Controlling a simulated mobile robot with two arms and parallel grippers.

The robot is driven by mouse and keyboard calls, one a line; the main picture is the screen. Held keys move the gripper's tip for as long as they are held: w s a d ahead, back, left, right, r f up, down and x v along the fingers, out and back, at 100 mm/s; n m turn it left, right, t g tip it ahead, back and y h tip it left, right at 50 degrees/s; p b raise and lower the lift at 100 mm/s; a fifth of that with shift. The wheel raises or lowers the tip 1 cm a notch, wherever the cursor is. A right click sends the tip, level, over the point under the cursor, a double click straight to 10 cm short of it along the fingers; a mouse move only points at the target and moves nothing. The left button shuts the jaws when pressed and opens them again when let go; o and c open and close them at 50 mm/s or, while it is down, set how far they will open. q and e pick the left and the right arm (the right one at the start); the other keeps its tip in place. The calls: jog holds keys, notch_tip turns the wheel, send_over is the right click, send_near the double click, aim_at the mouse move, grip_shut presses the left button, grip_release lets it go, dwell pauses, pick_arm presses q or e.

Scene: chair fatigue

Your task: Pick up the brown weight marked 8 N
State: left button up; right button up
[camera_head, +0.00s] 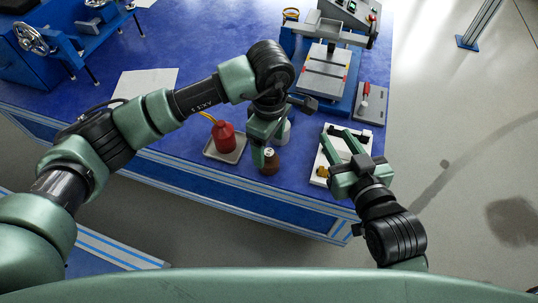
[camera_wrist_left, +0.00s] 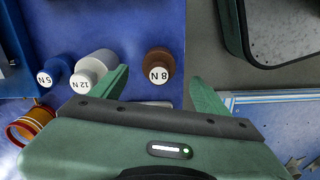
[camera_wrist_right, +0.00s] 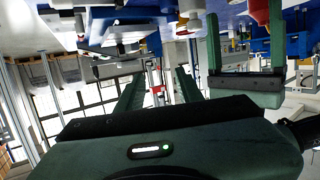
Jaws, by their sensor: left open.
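The brown weight marked 8 N (camera_wrist_left: 157,67) is in the left wrist view, between the lines of my left gripper's fingers and apart from them. In the head view the brown weight (camera_head: 270,164) stands near the table's front edge, partly behind the finger. My left gripper (camera_head: 264,148) is open just above it, pointing down. A white weight marked 12 N (camera_wrist_left: 96,66) and a blue weight marked 5 N (camera_wrist_left: 39,112) lie to its left in the left wrist view. My right gripper (camera_head: 343,144) is open and empty over the white tray on the right.
A red can (camera_head: 223,136) stands on a grey tray (camera_head: 218,156) left of the weight. The white tray (camera_head: 322,163) with small parts lies to the right. A blue machine (camera_head: 325,75) stands behind. The table's front edge is close to the weight.

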aim_at(269, 152)
pick_arm(q)
jog(key=shift+s+f, duration=0.15)
jog(key=shift+f, duration=0.5)
jog(key=f, duration=0.1)
jog(key=f+b, duration=0.1)
jog(key=f, duration=0.2)
jog(key=shift+w+f+b, duration=0.25)
jog(key=shift+b, duration=0.1)
jog(key=shift+f, duration=0.25)
jog(key=shift+r, duration=0.1)
grip_shut()
pick_arm(e)
notch_tip(269, 152, up, 9)
jog(key=a+t+y, duration=0.1)
jog(key=t, duration=0.4)
jog(key=shift+w+a+y, duration=0.25)
jog(key=shift+y, duration=0.05)
